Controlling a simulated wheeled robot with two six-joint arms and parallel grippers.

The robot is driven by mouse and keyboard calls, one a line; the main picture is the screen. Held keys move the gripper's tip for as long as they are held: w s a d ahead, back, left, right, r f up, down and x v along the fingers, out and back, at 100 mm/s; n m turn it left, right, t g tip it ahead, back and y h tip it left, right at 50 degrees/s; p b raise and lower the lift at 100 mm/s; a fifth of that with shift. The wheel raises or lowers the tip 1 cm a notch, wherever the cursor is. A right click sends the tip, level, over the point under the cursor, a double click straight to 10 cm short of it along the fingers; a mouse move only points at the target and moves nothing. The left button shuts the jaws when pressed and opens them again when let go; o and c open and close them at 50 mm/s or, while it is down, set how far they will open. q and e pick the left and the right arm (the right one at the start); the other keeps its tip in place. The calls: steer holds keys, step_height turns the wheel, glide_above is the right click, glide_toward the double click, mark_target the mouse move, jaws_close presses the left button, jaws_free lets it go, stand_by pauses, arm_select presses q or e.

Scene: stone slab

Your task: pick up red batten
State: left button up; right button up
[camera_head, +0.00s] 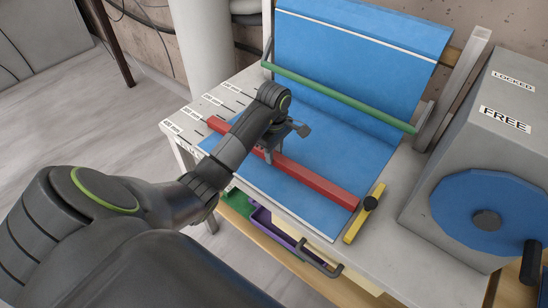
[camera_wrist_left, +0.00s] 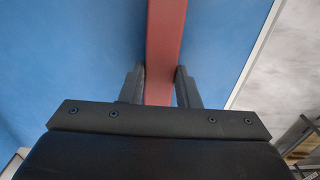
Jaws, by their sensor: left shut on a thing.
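The red batten (camera_head: 318,183) is a long bar lying across the blue sheet (camera_head: 270,200), in the front part of the slab. Its left end shows beyond my arm and its right end lies near the yellow bar. My left gripper (camera_head: 271,150) reaches down over its middle-left part. In the left wrist view the red batten (camera_wrist_left: 166,40) runs between the two dark fingers of my left gripper (camera_wrist_left: 160,88), which are shut on it. Whether the batten is lifted off the sheet cannot be told. My right gripper is not in view.
A green bar (camera_head: 340,97) crosses the blue sheet behind. A yellow bar with a black knob (camera_head: 364,214) sits at the slab's right. A grey box with a blue wheel (camera_head: 487,215) and a handle stands further right. A handle (camera_head: 320,262) juts below the front edge.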

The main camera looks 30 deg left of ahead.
arm_select(q)
jaws_close()
